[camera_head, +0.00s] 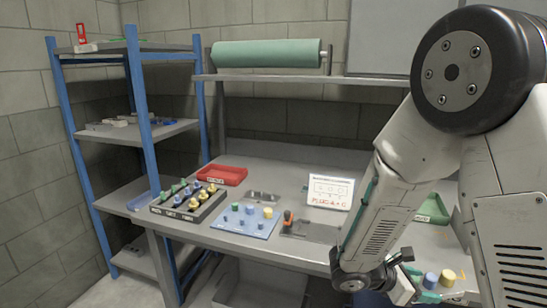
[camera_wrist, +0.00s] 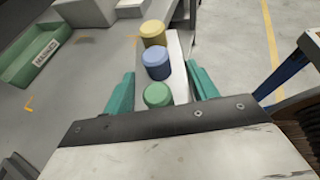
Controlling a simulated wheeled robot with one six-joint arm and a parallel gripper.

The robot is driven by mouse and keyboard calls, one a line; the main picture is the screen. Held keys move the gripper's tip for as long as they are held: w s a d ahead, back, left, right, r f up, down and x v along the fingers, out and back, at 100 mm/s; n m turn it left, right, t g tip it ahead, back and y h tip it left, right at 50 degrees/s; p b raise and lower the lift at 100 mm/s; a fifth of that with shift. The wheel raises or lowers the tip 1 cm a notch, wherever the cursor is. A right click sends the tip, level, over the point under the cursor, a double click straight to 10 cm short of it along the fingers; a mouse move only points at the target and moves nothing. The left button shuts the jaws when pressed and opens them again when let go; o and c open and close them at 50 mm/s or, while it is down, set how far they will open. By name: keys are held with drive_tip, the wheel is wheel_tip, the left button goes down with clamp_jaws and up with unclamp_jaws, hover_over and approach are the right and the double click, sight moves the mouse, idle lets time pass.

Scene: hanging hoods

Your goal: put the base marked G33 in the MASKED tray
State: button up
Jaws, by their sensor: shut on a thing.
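My gripper (camera_wrist: 161,84) has its teal fingers on either side of a pale grey base (camera_wrist: 181,65) and is shut on it. The base carries a green, a blue and a yellow round cap in a row; no G33 mark is readable on it. In the head view my gripper (camera_head: 408,283) is at the lower right, partly hidden by my own arm, with the blue and yellow caps beside it. A green tray (camera_head: 433,210) sits on the bench behind my arm. In the wrist view the green tray (camera_wrist: 22,68) is at upper left; its blurred label seems to read MASKED.
A red tray (camera_head: 222,175), a black rack of coloured knobs (camera_head: 188,203), a blue board with pegs (camera_head: 245,220) and a white sign (camera_head: 329,190) stand on the bench (camera_head: 285,250). A blue-framed shelf (camera_head: 150,130) is at left. Grey blocks (camera_wrist: 95,10) lie near the green tray.

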drive_tip(key=w+a+n+t+y, duration=0.1)
drive_tip(key=w+n+t, duration=0.1)
drive_tip(key=w, duration=0.1)
drive_tip(key=w+a+r+n+t+y, duration=0.1)
drive_tip(key=w+n+t, duration=0.1)
drive_tip(key=w+t, duration=0.1)
drive_tip(key=w+a+n+t, duration=0.1)
drive_tip(key=w+n+t, duration=0.1)
drive_tip(key=w, duration=0.3)
drive_tip(key=shift+w+a+r+n+y, duration=0.15)
drive_tip(key=shift+w+r+n+y, duration=0.1)
drive_tip(key=shift+n+y, duration=0.15)
drive_tip(key=w+a+r+n+t+y, duration=0.3)
drive_tip(key=w+a+n+t+y, duration=0.2)
drive_tip(key=w+n+y, duration=0.1)
drive_tip(key=shift+w+r+n+y, duration=0.3)
drive_tip(key=shift+w+n+y, duration=0.15)
drive_tip(key=shift+w, duration=0.35)
